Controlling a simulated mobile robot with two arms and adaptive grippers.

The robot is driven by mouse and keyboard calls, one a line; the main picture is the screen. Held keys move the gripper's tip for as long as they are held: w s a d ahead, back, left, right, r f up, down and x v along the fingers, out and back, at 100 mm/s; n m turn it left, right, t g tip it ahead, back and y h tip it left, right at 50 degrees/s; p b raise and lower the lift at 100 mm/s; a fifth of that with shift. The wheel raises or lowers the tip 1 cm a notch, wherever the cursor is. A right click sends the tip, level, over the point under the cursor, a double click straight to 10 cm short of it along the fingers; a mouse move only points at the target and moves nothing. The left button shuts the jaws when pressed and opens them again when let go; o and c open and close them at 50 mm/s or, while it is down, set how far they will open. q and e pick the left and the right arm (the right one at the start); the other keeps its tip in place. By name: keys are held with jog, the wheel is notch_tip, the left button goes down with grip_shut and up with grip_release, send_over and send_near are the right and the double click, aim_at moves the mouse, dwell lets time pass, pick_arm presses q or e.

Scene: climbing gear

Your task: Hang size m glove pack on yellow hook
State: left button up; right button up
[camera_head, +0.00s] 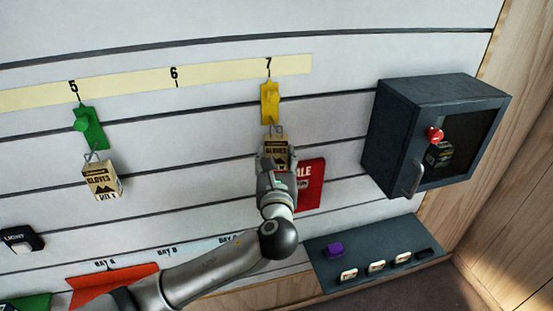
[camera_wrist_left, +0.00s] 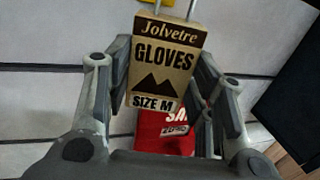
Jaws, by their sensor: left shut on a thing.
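The size M glove pack (camera_head: 276,150) is a tan box with a dark brown top band and a wire loop above it. In the left wrist view the pack (camera_wrist_left: 160,65) reads "Jolvetre GLOVES SIZE M". My left gripper (camera_head: 274,163) is shut on the pack, with one finger on each side. The yellow hook (camera_head: 270,103) is on the wall under the number 7. The pack is just below it, and its loop reaches up to the hook's lower part. I cannot tell whether the loop is around the hook. My right gripper is not in view.
A green hook (camera_head: 89,128) under number 5 holds another glove pack (camera_head: 102,180). A red sale sign (camera_head: 311,186) is right behind my left gripper. A dark cabinet (camera_head: 394,139) with a red knob is at the right. A dark shelf (camera_head: 325,268) with small items is below.

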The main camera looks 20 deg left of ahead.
pick_arm(q)
jog(key=o, duration=1.2)
jog(key=shift+w+f, duration=0.1)
jog(key=shift+f, duration=0.15)
jog(key=shift+c, duration=0.2)
